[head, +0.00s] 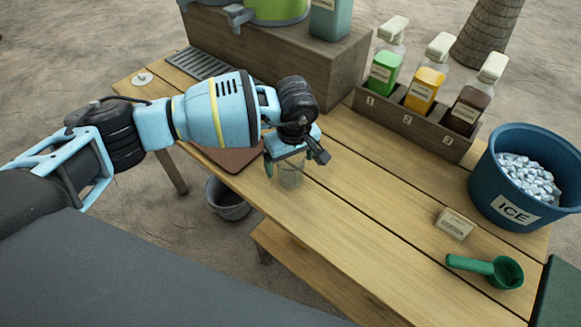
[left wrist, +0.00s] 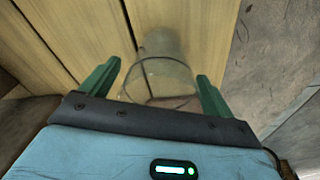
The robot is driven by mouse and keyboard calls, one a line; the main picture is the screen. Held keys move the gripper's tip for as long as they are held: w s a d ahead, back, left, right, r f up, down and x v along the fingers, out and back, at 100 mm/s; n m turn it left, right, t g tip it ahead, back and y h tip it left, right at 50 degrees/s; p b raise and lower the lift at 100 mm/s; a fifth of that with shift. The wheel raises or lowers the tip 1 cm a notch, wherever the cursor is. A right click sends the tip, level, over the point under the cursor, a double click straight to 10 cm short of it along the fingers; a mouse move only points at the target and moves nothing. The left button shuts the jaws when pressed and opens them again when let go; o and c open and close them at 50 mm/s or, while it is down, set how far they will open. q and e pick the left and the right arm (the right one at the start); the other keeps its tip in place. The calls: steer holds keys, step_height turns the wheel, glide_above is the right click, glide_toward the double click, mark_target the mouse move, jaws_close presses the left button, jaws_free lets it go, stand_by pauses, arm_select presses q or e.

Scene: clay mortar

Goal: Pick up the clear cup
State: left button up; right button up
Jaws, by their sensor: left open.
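The clear cup (head: 290,176) stands on the wooden table, right below my left gripper (head: 285,162). In the left wrist view, the cup (left wrist: 160,72) sits between the two green fingers of my left gripper (left wrist: 155,82), with its round rim toward the camera. The fingers are open, with a gap on each side of the cup, and they do not appear to grip it. In the head view the gripper body hides the top of the cup. My right gripper does not show in either view.
A brown board (head: 228,158) lies beside the cup. Numbered bottles stand in a wooden rack (head: 417,125) behind. A grey bucket (head: 228,200) is on the ground. The table's middle is clear.

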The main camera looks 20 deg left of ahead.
arm_select(q)
steer(key=shift+c, duration=0.3)
steer(key=c, duration=1)
steer(key=shift+r, duration=0.15)
steer(key=shift+r, duration=0.55)
steer(key=shift+s+a+r+b, duration=0.2)
steer(key=shift+s+a+r, duration=0.4)
steer(key=shift+s+a, duration=1.3)
steer(key=shift+s+a+r+b, duration=0.25)
steer(key=shift+s+a+r, duration=0.4)
steer(key=shift+s+a, duration=1.25)
steer(key=shift+s+a+r+b, duration=0.2)
steer(key=shift+s+a+r, duration=0.4)
steer(key=shift+s+a, duration=1.25)
steer(key=shift+s+d, duration=0.25)
